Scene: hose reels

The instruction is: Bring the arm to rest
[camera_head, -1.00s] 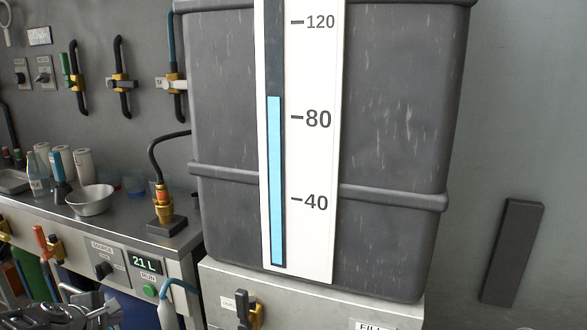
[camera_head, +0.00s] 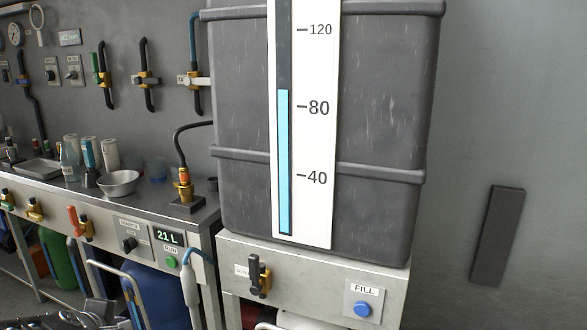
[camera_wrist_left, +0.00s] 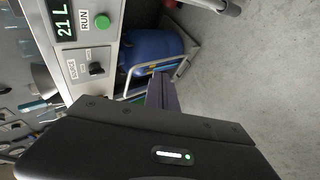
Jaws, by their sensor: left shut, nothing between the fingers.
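My left gripper (camera_head: 98,314) shows only in part at the bottom left edge of the head view, in front of the steel bench. In the left wrist view its fingers (camera_wrist_left: 162,92) are shut with nothing between them. They are out in free air, with the bench front and a blue drum (camera_wrist_left: 155,50) behind them. The rest of my left arm is mostly below the head view. My right gripper is not in view.
The steel bench (camera_head: 60,195) carries a bowl (camera_head: 118,183), bottles and a panel reading 21 L (camera_head: 168,238). A grey tank (camera_head: 385,110) with a level gauge stands on a cabinet with a blue FILL button (camera_head: 362,309). Floor (camera_wrist_left: 265,70) beside the bench looks clear.

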